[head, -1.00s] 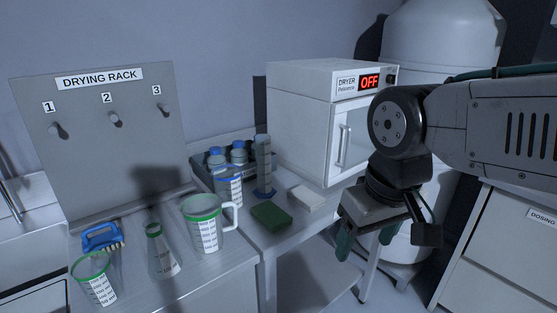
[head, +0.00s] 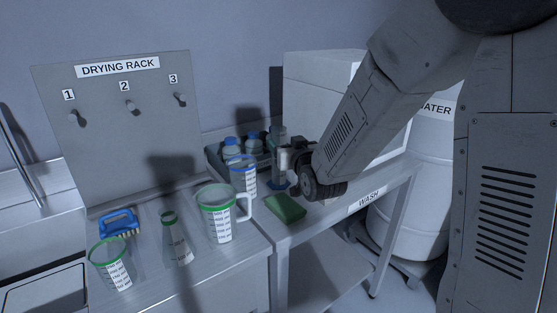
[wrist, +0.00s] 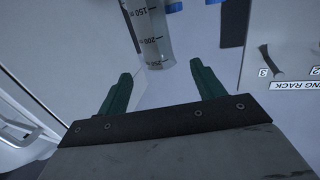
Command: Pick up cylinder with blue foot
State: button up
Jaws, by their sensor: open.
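The clear graduated cylinder stands upright on the wash table, its blue foot (head: 277,185) showing below my gripper in the head view. My wrist and gripper (head: 290,157) are close beside it on the right and hide part of it. In the wrist view the cylinder (wrist: 150,30) with its printed scale appears upside down, its end by the 250 mark near the gap between my fingertips. My gripper (wrist: 160,72) is open there, its two green fingers apart with nothing held between them.
A blue-marked beaker (head: 243,178) stands just left of the cylinder, with blue-capped bottles (head: 231,148) in a dark tray behind. A green sponge (head: 286,208) lies in front. A green-rimmed jug (head: 216,215) and flask (head: 176,240) stand further left. The white dryer (head: 310,95) rises behind my arm.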

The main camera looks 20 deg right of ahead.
aim_at(281, 134)
jog(key=w, duration=0.8)
jog(key=shift+r, duration=0.25)
jog(key=c, duration=1.3)
